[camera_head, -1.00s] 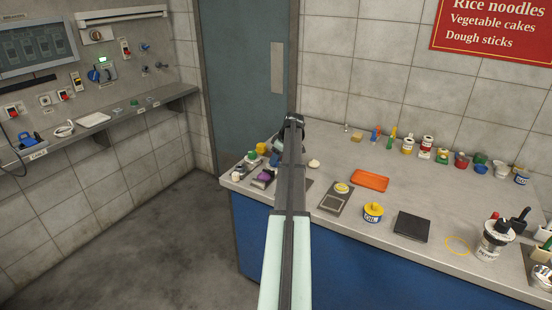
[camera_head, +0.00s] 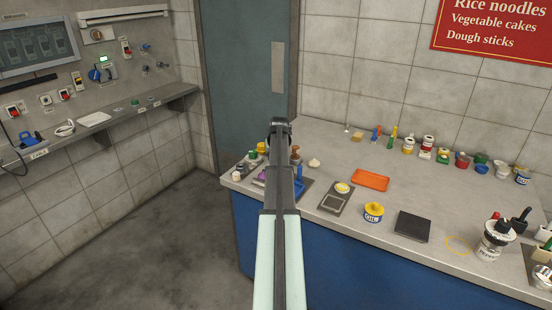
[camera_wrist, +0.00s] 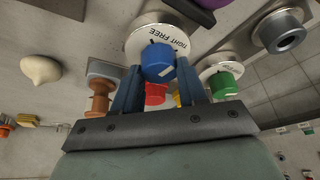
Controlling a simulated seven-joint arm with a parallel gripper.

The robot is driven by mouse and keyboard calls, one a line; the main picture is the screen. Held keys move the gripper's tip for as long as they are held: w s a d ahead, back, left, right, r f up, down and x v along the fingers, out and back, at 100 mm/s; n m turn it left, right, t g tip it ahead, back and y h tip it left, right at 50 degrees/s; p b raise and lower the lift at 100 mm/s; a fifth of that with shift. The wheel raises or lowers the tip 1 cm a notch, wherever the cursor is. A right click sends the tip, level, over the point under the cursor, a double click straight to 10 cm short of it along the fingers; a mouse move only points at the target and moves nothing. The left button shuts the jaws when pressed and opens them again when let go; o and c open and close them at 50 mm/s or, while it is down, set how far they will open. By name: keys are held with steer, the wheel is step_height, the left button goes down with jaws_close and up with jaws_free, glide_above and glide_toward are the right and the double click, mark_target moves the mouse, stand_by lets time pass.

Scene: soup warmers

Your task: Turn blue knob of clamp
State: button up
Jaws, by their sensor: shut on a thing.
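The blue knob (camera_wrist: 158,62) shows in the wrist view in front of a round white dial plate (camera_wrist: 150,33) lettered "TIGHT" and "FREE". A short white mark shows on the knob. My gripper (camera_wrist: 158,75) has one finger on each side of the blue knob and is shut on it. The clamp's body is mostly hidden behind the knob, plate and fingers. In the head view my arm covers the knob and the gripper's fingertips.
In the wrist view a green knob (camera_wrist: 222,84) is close on the right, an orange-brown knob (camera_wrist: 98,103) on the left, and a red part (camera_wrist: 156,93) between the fingers. In the head view a scale (camera_head: 336,200) and an orange tray (camera_head: 370,180) lie to the right.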

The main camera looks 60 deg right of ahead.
steer(key=m+g, duration=0.1)
steer(key=m, duration=0.2)
steer(key=shift+a+m+h, duration=0.1)
steer(key=shift+m+h, duration=0.2)
steer(key=shift+w+m+g, duration=0.15)
steer(key=shift+m+g, duration=0.65)
steer(key=shift+m, duration=1.1)
steer(key=o, duration=1.1)
steer(key=shift+c, duration=0.2)
steer(key=v, duration=1.3)
steer(key=shift+a+r, duration=0.25)
steer(key=shift+a, duration=0.25)
steer(key=shift+w, duration=0.1)
